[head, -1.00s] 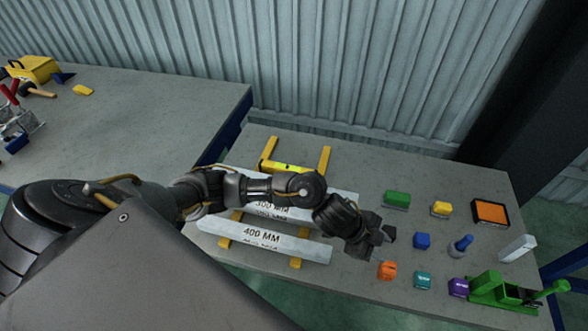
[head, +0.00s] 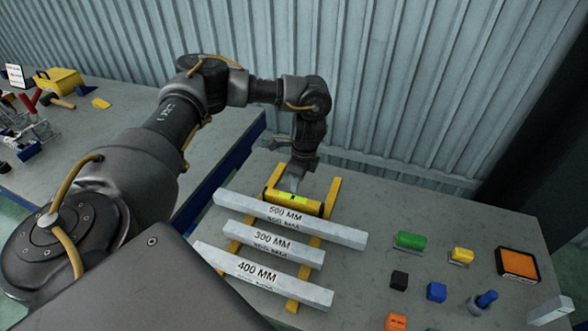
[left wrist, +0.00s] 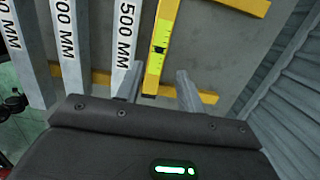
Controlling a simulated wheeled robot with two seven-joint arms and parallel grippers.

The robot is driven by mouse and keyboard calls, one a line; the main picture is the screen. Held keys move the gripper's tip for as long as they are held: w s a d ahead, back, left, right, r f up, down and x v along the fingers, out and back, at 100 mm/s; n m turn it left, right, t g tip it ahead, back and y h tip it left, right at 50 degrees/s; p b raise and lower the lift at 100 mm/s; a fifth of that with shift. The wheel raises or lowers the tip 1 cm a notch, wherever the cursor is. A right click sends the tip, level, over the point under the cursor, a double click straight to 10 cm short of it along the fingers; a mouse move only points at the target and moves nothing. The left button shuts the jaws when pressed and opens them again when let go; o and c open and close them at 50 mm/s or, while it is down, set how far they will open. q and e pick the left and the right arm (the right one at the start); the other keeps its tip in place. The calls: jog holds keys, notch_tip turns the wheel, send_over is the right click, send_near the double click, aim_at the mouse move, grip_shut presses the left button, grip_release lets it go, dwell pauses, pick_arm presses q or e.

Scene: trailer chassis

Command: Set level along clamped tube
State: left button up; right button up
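The yellow level (head: 310,207) with a bright green vial window lies across the yellow rails (head: 330,195), behind the grey tube marked 500 MM (head: 340,232). The grey 300 MM tube (head: 300,253) and 400 MM tube (head: 305,290) lie in front of it on the same rails. My left gripper (head: 295,181) points down over the level's middle. In the left wrist view, its fingers stand apart on either side of the level (left wrist: 163,30), one beside the 500 MM tube (left wrist: 127,35). Finger contact cannot be told. No clamp shows clearly. My right gripper is out of view.
Green (head: 410,240), yellow (head: 461,256), black (head: 399,280) and blue (head: 436,292) blocks stand at the right, with an orange-topped tray (head: 518,264). The corrugated wall (head: 420,90) rises close behind the table. A second table with tools stands at the left.

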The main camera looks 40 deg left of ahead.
aim_at(293, 197)
pick_arm(q)
jog(key=f, duration=0.4)
jog(key=shift+a+f, duration=0.3)
jog(key=shift+s+a+f, duration=0.15)
jog(key=shift+f, duration=0.7)
jog(key=shift+s+a+f, duration=0.1)
jog(key=shift+a+f, duration=0.05)
jog(key=shift+f, duration=0.7)
jog(key=shift+s+a+f, duration=0.15)
jog(key=shift+f, duration=0.7)
jog(key=shift+d, duration=0.1)
grip_shut()
jog(key=shift+r, duration=0.2)
